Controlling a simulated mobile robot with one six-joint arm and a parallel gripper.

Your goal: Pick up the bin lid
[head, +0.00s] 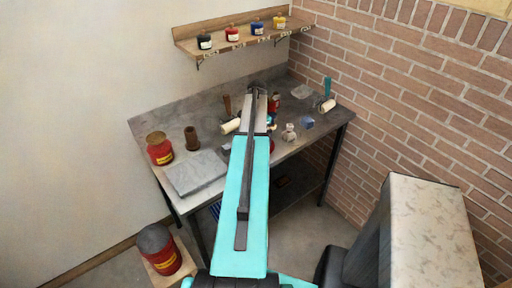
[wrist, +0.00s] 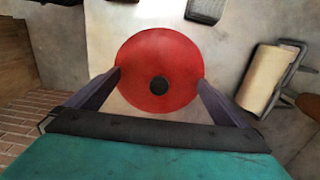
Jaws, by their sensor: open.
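The bin lid (wrist: 146,60) is a round red disc with a black knob in its middle, seen from above in the wrist view. It appears to lie on a pale grey surface. My gripper (wrist: 160,82) is open, with one dark finger at each side of the lid's near half. The fingertips overlap or sit close to its rim in the picture; whether they touch it I cannot tell. In the head view my arm hides most of this spot, and only a bit of red (head: 271,146) shows beside it.
A roller with a cream sleeve (wrist: 264,77) lies right of the lid. The grey workbench (head: 215,140) also holds a red can (head: 160,149), a dark jar, a stone slab (head: 197,172) and small tools. A shelf (head: 240,36) with ink jars hangs above. A red bin (head: 167,258) stands low at left.

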